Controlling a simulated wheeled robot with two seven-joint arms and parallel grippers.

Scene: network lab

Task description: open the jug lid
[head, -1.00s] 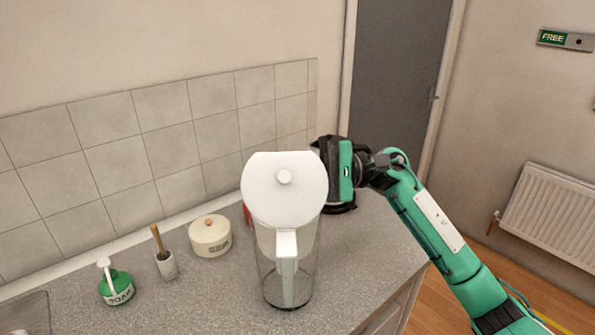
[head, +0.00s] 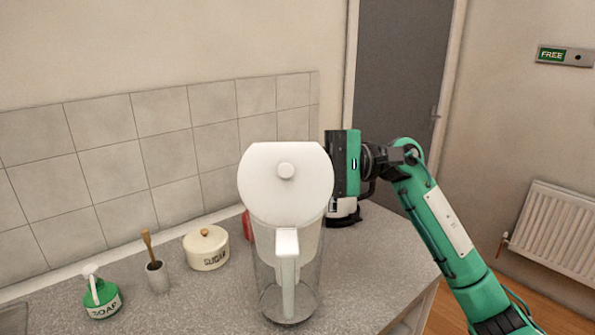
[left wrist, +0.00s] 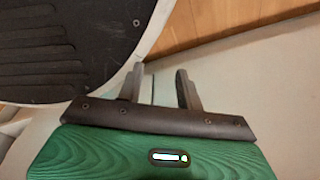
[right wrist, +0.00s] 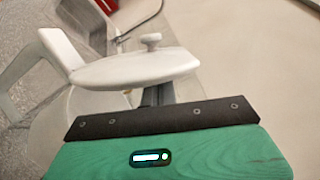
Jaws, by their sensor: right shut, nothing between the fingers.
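The jug stands on the counter in the middle of the head view, with a clear body (head: 308,265) and a white handle (head: 287,262) facing me. Its white lid (head: 285,200) is a broad disc with a small round knob (head: 286,170). My left gripper (left wrist: 158,88) is open and empty, away from the jug.
A sugar pot (head: 207,250), a small pot with a brush (head: 157,277) and a green soap dispenser (head: 102,298) stand left of the jug. A black-and-white appliance (head: 345,212) stands behind my right gripper. Counter right of the jug (head: 375,265) is clear.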

